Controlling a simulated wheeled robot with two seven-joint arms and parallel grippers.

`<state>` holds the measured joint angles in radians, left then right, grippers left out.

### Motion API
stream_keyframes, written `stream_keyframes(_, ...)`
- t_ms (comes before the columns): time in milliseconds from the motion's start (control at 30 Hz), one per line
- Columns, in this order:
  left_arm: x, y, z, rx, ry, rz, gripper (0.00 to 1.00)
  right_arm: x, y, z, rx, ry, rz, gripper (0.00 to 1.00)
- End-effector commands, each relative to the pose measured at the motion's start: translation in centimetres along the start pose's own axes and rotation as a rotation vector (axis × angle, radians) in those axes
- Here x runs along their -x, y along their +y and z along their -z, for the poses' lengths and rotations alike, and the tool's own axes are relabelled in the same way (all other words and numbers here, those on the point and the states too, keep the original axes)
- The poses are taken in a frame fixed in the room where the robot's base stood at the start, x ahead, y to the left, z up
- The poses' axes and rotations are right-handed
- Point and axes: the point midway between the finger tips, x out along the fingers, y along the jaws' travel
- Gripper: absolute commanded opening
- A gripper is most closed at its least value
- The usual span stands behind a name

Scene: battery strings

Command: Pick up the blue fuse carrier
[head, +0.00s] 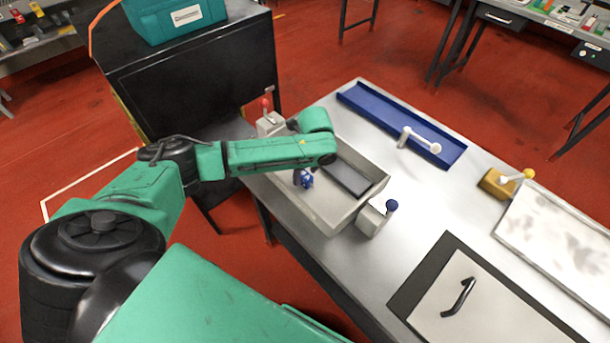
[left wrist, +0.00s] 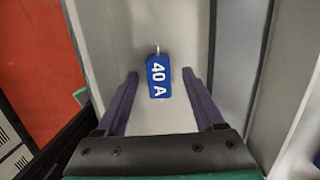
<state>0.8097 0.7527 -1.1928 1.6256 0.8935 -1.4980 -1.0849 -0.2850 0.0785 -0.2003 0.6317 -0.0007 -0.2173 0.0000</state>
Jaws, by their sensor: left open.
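The blue fuse carrier (left wrist: 158,78), marked "40 A" in white with a small metal loop at its top end, lies in the grey tray (head: 370,200). In the head view it is a small blue patch (head: 308,182), partly hidden by my left gripper (head: 302,176). In the left wrist view my left gripper (left wrist: 160,73) is open, with one dark finger on each side of the carrier and a visible gap on both sides. I cannot tell how far above the tray floor the fingertips are. My right gripper is not in view.
A dark flat piece (head: 348,178) lies in the tray to the right of the gripper. A blue channel (head: 375,108) with a white lever (head: 421,140) lies behind.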

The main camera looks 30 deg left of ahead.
Motion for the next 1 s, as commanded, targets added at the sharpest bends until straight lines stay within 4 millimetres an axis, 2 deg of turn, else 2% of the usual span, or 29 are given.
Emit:
stream_keyframes(233,-0.6,0.0,0.0,-0.001,-0.001,0.002,0.7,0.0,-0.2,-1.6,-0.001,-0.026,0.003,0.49)
stream_keyframes(367,-0.6,0.0,0.0,0.0,0.0,0.002,0.2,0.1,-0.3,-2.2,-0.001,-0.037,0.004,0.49)
stream_keyframes(400,-0.5,0.0,0.0,0.0,0.0,0.002,0.05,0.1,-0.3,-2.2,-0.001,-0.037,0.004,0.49)
stream_keyframes(433,-0.5,0.0,0.0,0.0,0.0,0.002,0.0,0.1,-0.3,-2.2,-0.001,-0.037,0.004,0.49)
stream_keyframes(767,-0.3,-0.1,0.0,0.0,0.0,0.003,0.0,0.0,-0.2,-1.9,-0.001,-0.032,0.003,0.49)
stream_keyframes(867,0.5,-0.1,-0.1,0.0,0.0,0.004,0.0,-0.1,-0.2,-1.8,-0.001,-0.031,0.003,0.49)
stream_keyframes(1000,3.1,-0.2,-0.6,-0.001,-0.001,0.007,0.0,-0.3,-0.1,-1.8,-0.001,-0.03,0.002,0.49)
